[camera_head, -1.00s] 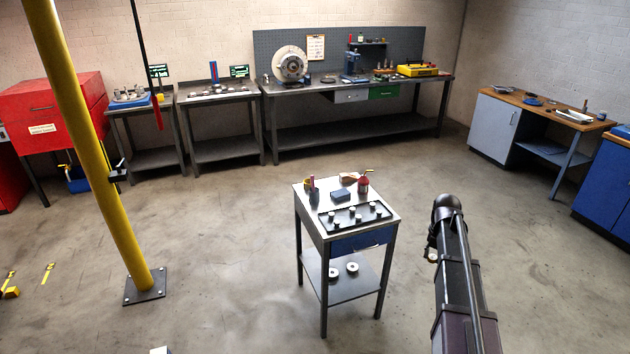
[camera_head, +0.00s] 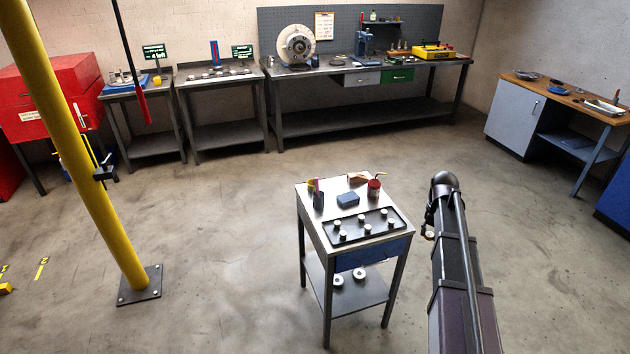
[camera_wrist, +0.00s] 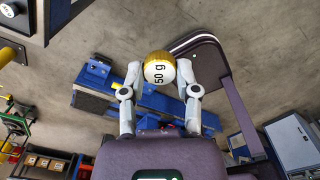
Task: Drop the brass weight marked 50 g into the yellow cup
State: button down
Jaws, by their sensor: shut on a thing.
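In the wrist view my gripper (camera_wrist: 160,74) is shut on the brass weight (camera_wrist: 158,54), a gold-rimmed round piece with a white face marked "50 g". One finger is on each side of it. In the head view my arm's end hangs at the right of the small cart, over the floor, and the weight is too small there to make out surely. A small yellow cup-like thing (camera_head: 157,80) stands on the left back bench, beside a blue tray. It is far from my gripper. The inside of it cannot be seen.
A metal cart (camera_head: 319,226) with a tray (camera_head: 349,237) of several pale weights stands left of my arm. A yellow post (camera_head: 103,186) and a hanging red-ended cable (camera_head: 142,106) stand before the left bench (camera_head: 118,93). Open floor lies between the cart and the benches.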

aim_at(311, 189)
jog(key=u, duration=0.15)
jog(key=i, duration=0.7)
jog(key=u, duration=0.4)
jog(key=i, duration=0.95)
jog(key=u, duration=0.2)
